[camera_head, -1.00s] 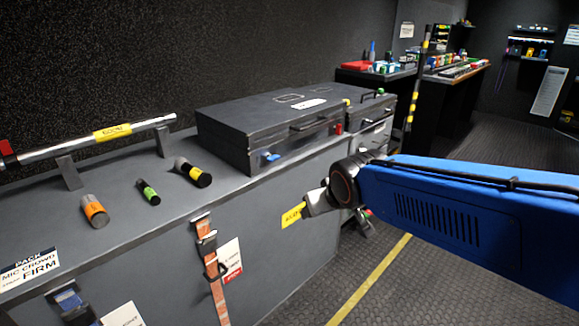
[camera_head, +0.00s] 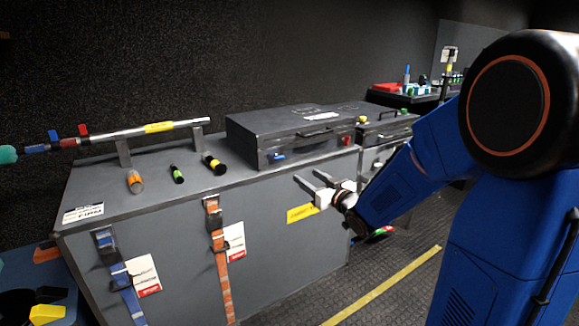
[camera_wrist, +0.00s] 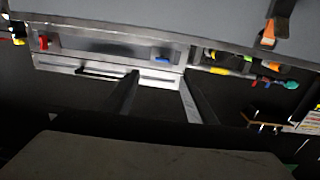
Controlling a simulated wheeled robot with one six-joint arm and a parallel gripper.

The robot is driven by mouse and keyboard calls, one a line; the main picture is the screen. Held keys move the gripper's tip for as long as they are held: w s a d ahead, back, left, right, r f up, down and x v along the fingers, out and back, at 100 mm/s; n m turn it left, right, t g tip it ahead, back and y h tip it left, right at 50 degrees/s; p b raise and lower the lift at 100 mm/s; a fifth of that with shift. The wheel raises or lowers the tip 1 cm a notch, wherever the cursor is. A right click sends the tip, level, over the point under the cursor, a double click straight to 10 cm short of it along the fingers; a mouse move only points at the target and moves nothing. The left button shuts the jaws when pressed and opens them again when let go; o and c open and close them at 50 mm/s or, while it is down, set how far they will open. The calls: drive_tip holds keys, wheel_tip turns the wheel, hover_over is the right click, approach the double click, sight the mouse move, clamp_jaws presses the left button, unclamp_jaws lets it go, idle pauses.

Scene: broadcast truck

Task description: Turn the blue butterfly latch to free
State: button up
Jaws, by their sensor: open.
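The blue butterfly latch (camera_head: 276,156) is on the front face of a dark grey flat case, near its left end. It shows small in the wrist view (camera_wrist: 163,59), where the scene appears upside down. I cannot tell its exact angle. The case (camera_head: 300,125) lies shut on a large grey trunk. My gripper (camera_head: 310,179) is open and empty, in front of the trunk, lower and to the right of the latch, apart from it. In the wrist view its two fingers point toward the case front, with the latch between and beyond their tips.
A red latch (camera_head: 347,140) is at the case's right end, near a handle. The floor (camera_head: 400,275) in front is clear.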

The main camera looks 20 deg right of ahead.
sight(278, 157)
drive_tip(key=x, duration=1.7)
drive_tip(key=shift+a+r, duration=0.3)
drive_tip(key=c, duration=1.1)
